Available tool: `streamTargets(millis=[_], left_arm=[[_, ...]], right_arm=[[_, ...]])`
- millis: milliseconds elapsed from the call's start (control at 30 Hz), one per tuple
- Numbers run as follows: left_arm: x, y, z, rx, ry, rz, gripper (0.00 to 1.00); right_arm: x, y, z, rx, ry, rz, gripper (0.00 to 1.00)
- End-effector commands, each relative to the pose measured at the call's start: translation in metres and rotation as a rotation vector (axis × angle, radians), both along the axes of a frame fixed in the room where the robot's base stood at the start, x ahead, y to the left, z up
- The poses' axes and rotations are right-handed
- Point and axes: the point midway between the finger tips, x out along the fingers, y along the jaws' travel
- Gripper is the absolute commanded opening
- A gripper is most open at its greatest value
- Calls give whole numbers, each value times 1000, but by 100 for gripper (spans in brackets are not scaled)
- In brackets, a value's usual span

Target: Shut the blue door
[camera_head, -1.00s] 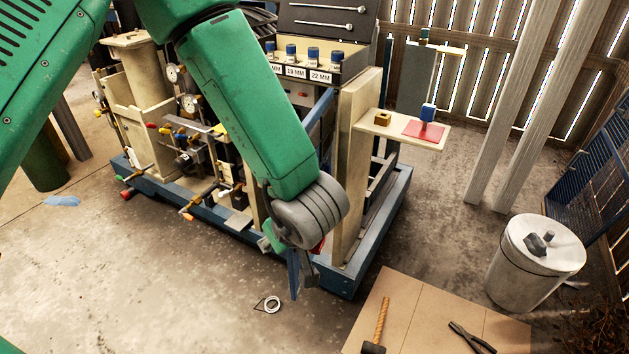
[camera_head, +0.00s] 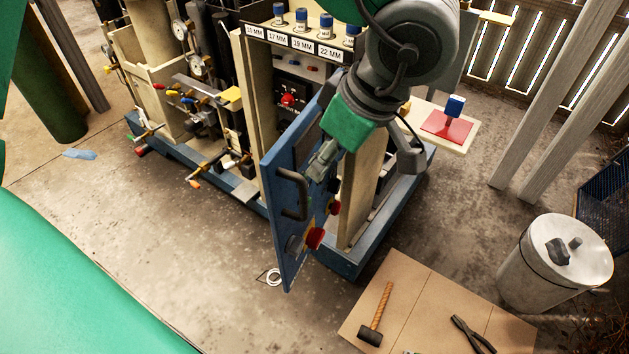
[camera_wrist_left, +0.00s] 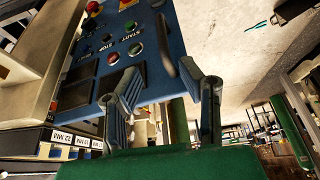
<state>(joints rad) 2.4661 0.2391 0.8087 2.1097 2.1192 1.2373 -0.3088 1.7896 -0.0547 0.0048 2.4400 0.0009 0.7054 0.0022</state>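The blue door (camera_head: 283,215) stands open on the front of the compressor cabinet, swung out towards me. In the left wrist view the blue door (camera_wrist_left: 185,82) shows START and STOP buttons, dark screens and the handle (camera_wrist_left: 164,45). My left gripper (camera_head: 363,165) is on the right of the door, high up, with one finger overlapping the door. In the wrist view its fingers (camera_wrist_left: 170,90) are spread with nothing between them; contact is unclear. My right gripper is out of view.
The cabinet opening (camera_head: 290,90) shows a red switch inside. A shelf with a red plate (camera_head: 447,127) juts out on the right. A hammer (camera_head: 378,315) and pliers (camera_head: 472,335) lie on a board. A white drum (camera_head: 553,275) stands right.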

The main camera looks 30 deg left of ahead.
Motion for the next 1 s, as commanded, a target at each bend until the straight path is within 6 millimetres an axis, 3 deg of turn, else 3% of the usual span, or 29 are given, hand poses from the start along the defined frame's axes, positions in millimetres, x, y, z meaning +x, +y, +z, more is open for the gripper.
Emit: streamTargets(millis=[167, 600, 800, 1000], left_arm=[[0, 7, -21, 3, 3, -1, 34], [3, 43, -105, 0, 4, -2, 34], [4, 50, -124, 0, 3, -1, 34], [4, 51, -127, 1, 2, -1, 34]], right_arm=[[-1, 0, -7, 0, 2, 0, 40], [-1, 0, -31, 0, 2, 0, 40], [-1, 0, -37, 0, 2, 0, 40], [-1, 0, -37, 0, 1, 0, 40]])
